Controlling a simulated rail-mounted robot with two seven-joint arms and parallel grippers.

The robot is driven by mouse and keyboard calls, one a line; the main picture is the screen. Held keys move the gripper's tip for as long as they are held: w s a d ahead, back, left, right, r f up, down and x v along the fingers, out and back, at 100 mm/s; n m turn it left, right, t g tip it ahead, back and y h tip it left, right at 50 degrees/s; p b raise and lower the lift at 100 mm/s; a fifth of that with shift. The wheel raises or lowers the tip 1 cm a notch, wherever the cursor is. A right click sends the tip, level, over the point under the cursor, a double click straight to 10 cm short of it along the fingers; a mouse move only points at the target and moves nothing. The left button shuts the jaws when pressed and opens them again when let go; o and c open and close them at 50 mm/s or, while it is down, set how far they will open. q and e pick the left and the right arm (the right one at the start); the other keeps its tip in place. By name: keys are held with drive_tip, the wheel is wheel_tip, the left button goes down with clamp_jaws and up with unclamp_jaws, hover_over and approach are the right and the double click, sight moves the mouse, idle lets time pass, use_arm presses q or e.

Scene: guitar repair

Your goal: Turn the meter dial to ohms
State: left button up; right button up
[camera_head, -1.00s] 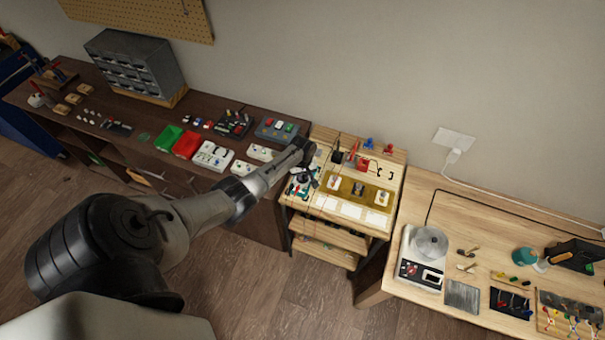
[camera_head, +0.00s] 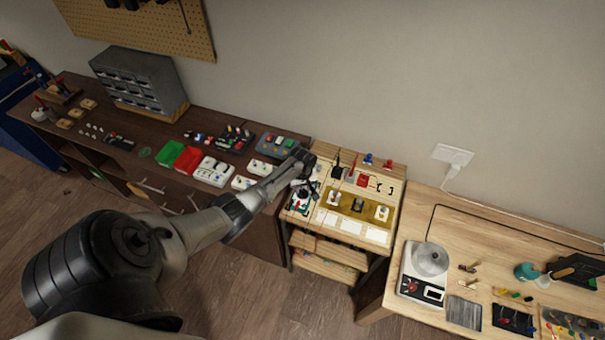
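My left arm reaches from the lower left to the light wooden bench in the middle. My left gripper (camera_head: 308,190) points down over the left part of this bench, and its fingers are too small and dark to tell open from shut. Just below it lies a small device with teal edges and a dark round part (camera_head: 299,205), which looks like the meter. The gripper partly covers it. I cannot read its dial or tell whether the fingers touch it. My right gripper is not in view.
The light bench (camera_head: 377,236) also holds a gold strip (camera_head: 345,203) with several small parts, white cards and a red item (camera_head: 363,181). A dark workbench with green and red trays (camera_head: 187,159) stands left. A wooden table with a scale-like device (camera_head: 424,287) stands right.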

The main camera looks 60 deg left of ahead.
sight(302, 192)
use_arm(q)
wheel_tip(302, 192, up, 11)
drive_tip(key=shift+r+p, duration=0.2)
drive_tip(key=shift+p, duration=0.15)
idle(0.7)
